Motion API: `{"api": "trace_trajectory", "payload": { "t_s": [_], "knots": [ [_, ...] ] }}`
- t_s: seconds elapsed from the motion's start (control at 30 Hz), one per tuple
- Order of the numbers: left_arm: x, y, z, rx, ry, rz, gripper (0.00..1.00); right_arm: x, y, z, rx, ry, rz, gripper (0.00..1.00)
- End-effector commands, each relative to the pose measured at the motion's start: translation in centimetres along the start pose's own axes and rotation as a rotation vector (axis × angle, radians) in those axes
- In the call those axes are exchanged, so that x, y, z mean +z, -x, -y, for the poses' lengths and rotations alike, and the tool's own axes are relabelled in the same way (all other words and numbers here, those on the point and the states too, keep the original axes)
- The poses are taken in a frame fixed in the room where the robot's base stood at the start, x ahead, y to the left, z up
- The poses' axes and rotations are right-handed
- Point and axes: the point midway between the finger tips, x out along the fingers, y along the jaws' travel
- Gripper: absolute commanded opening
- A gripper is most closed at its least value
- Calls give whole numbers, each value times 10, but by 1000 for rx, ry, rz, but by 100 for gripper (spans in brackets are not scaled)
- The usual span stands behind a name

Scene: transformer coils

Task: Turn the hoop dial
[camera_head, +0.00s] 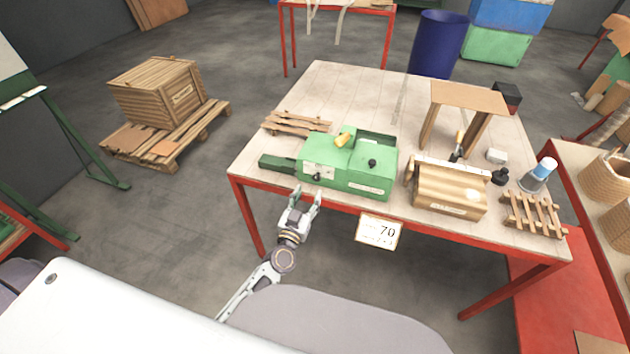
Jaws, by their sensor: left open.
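A green machine (365,183) sits near the front left edge of the table. A pale panel (318,171) is on its front left face, with a small dark knob (317,178) at its lower edge. Another black knob (372,163) and a yellow part (343,139) are on its upper side. Which of these is the hoop dial I cannot tell. My left gripper (308,194) is open, fingers pointing at the machine's front, just below the panel. Whether a fingertip touches the machine is unclear. My right gripper is not in view.
The table (310,112) has a red frame, and a sign reading 70 (379,231) hangs at its front edge. A wooden box-like unit (450,190) stands right of the machine. A small pallet (535,213) lies further right.

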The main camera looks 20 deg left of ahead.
Motion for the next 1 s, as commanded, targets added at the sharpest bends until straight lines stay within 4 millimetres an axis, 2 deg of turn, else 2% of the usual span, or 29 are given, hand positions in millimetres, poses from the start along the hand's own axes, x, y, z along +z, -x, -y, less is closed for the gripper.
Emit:
{"api": "trace_trajectory", "payload": {
  "t_s": [0.5, 0.8, 1.0],
  "knots": [
    [0, -45, 0, 0, 1, -1, 48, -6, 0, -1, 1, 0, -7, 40],
    [0, -68, 0, 0, 0, 0, 48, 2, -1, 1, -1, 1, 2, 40],
    [0, -76, 0, 0, -1, 0, 48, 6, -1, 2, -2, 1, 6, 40]
  ]
}}
